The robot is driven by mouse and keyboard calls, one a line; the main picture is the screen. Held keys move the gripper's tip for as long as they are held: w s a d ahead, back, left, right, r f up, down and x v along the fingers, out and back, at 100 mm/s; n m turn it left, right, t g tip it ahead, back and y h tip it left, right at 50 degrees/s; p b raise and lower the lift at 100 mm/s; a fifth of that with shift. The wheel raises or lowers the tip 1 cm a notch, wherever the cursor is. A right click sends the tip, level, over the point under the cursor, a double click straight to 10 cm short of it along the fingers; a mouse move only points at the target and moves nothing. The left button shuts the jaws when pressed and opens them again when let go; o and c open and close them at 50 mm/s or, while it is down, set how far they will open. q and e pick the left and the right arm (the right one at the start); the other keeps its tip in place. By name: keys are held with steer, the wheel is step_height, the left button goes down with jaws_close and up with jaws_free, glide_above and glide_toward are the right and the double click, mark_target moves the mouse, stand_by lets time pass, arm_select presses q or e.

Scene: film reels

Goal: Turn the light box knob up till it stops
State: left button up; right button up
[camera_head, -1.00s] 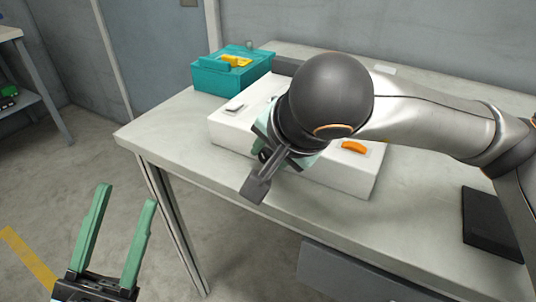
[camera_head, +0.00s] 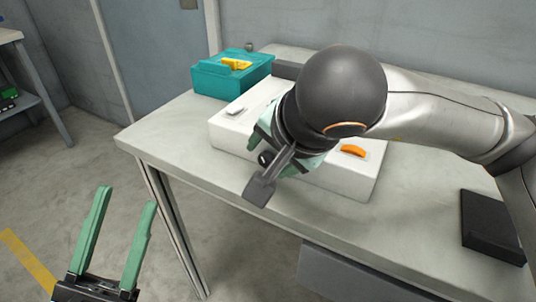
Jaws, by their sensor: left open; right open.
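The light box (camera_head: 345,184) is a long white box on the table. It has a grey switch (camera_head: 236,109) at its left end and an orange switch (camera_head: 353,151) to the right. My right gripper (camera_head: 258,140) is at the box's front, its green fingers partly showing beside the dark wrist. It is open. A dark round piece, possibly the knob (camera_head: 265,158), shows beside the fingers; whether they touch it is hidden by my wrist. My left gripper (camera_head: 128,215) is open and empty, low at the left, over the floor and away from the table.
A teal box (camera_head: 222,82) with a yellow piece (camera_head: 236,63) on it stands behind the light box's left end. A dark flat block (camera_head: 490,225) lies at the table's right. The table's front strip (camera_head: 190,150) is clear. A shelf (camera_head: 30,90) stands far left.

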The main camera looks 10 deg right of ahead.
steer(key=v, duration=0.4)
steer(key=shift+r+p, duration=0.25)
steer(key=shift+p, duration=0.1)
arm_select(q)
steer(key=w+a+f+n+y+p, duration=0.1)
steer(key=w+f+n+y, duration=0.4)
steer(key=f+y, duration=0.1)
steer(key=shift+f+g, duration=0.35)
steer(key=shift+g, duration=0.05)
arm_select(e)
steer(key=v, duration=0.6)
steer(key=shift+s, duration=0.2)
arm_select(q)
steer(key=shift+w, duration=0.1)
arm_select(e)
steer(key=shift+d+r, duration=0.1)
